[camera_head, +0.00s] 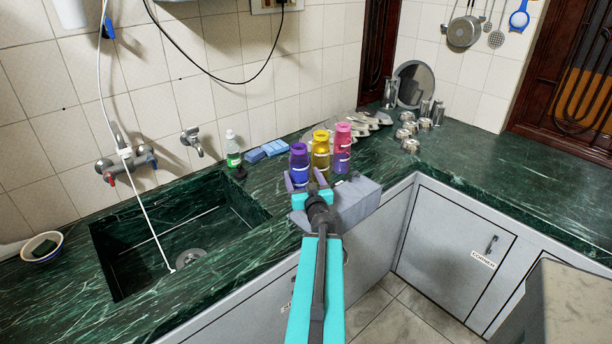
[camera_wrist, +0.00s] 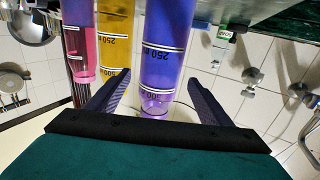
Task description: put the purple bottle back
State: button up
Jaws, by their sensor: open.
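The purple bottle (camera_head: 299,158) stands upright on the green counter, at the left end of a row with a yellow bottle (camera_head: 320,153) and a pink bottle (camera_head: 342,148). My gripper (camera_head: 306,183) is open at the near side of the purple bottle, and its body hides the bottle's base. In the wrist view the picture looks upside down. There, the purple bottle (camera_wrist: 168,55) shows between the spread fingers of my gripper (camera_wrist: 158,85). I cannot tell whether either finger touches it. The yellow bottle (camera_wrist: 113,35) is close beside the left finger.
A sink (camera_head: 185,235) is set into the counter (camera_head: 445,145) at the left. Blue sponges (camera_head: 268,150) and a green-labelled bottle (camera_head: 232,150) stand left of the row. Plates (camera_head: 368,122) and steel cups (camera_head: 410,143) are to the right. The right counter's front is clear.

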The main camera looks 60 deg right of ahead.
jog(key=shift+s+a+r+p, duration=0.15)
jog(key=shift+s+a+p, duration=0.2)
jog(key=shift+p, duration=1.15)
jog(key=s+p, duration=0.1)
jog(key=p, duration=0.2)
jog(key=shift+a, duration=0.4)
jog(key=shift+s+a+p, duration=0.15)
jog(key=shift+p, duration=0.15)
